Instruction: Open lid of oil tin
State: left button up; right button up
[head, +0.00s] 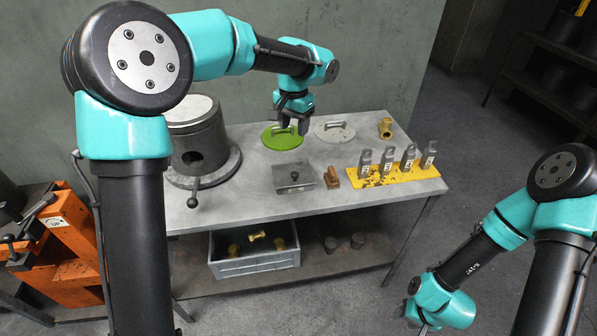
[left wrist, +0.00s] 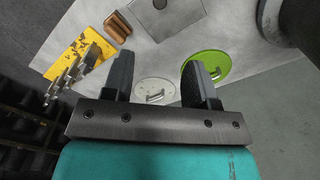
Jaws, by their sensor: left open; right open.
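A low grey square tin (head: 293,179) with a dark knob on its lid, which looks like the oil tin, sits on the table's middle. Its lid appears closed. The tin also shows, cut off, at the top of the left wrist view (left wrist: 168,17). My left gripper (head: 294,126) is open and empty, hanging behind the tin between a green round plate with a handle (head: 271,140) and a grey round plate with a handle (head: 342,134). In the left wrist view, my left gripper's fingers (left wrist: 159,62) are apart. My right gripper (head: 418,322) is low at the right, away from the table, partly hidden.
A large round pot (head: 198,140) stands left of the tin. A small brown wooden block (head: 331,179) is just right of it. A yellow rack (head: 398,182) holds several numbered metal pieces. A brass fitting (head: 385,128) is at the back right. A grey crate (head: 254,262) is below.

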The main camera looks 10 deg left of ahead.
aim_at(295, 173)
pick_arm(q)
jog(key=shift+f, duration=0.1)
notch_tip(295, 173, down, 17)
jog(key=shift+f, duration=0.15)
dwell(0.5)
grip_shut()
dwell(0.5)
